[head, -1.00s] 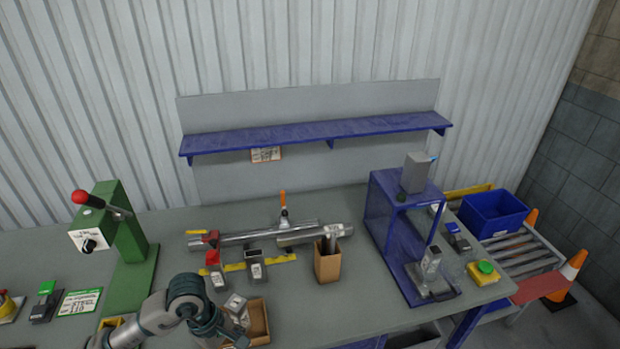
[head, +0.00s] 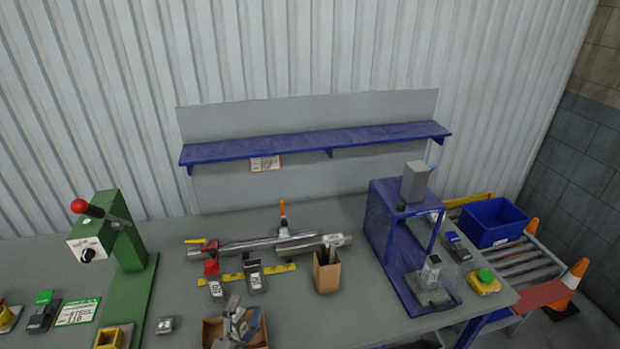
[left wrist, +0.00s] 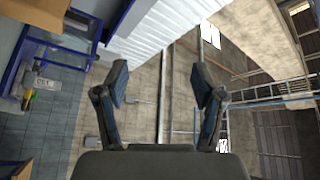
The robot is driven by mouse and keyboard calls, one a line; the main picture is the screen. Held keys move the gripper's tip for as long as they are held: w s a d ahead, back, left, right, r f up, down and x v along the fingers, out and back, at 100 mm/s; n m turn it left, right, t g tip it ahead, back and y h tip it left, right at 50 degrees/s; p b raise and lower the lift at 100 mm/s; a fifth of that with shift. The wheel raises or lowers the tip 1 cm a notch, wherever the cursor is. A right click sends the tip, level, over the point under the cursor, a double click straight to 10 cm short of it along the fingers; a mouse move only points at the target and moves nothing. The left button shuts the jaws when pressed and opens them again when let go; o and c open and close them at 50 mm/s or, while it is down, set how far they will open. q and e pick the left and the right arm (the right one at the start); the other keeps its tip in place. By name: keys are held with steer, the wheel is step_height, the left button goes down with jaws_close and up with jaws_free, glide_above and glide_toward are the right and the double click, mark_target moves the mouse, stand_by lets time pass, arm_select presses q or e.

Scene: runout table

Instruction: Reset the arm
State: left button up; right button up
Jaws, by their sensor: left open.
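My left gripper (left wrist: 160,85) shows in the left wrist view. Its two blue-grey fingers are spread apart with nothing between them. Behind them are a wall, beams and a ladder-like frame, well away from the fingers. In the head view I cannot make out the left arm over the table now. My right gripper is in neither view.
An open cardboard box (head: 210,333) with metal parts stands at the table's front edge. A green lever press (head: 125,235) is left and a blue press frame (head: 385,225) right. A tube assembly (head: 265,243) and a small brown box (head: 327,275) lie between.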

arm_select(q)
steer(key=s+a+f+n+g+y, duration=0.3)
steer(key=f+n+g, duration=0.1)
steer(key=f, duration=0.6)
steer(key=s+a+f+n+g+y, duration=0.25)
steer(key=s+f+n+g, duration=0.2)
steer(key=f, duration=0.45)
steer(key=s+f+n+g, duration=0.4)
steer(key=s+f+g, duration=0.4)
steer(key=s+f, duration=0.6)
steer(key=s+f+g, duration=0.1)
steer(key=s+f, duration=0.1)
steer(key=f, duration=1)
steer(key=s+f+g, duration=0.1)
steer(key=s+f, duration=0.1)
steer(key=f, duration=1.1)
steer(key=s+a+f, duration=0.1)
steer(key=s+f, duration=0.6)
steer(key=s, duration=0.1)
steer(key=s+a+f, duration=0.2)
steer(key=s+f, duration=0.6)
steer(key=s, duration=0.1)
steer(key=shift+s+a+g, duration=0.15)
steer(key=shift+a+g, duration=0.15)
steer(key=shift+g, duration=0.15)
steer(key=shift+h, duration=0.25)
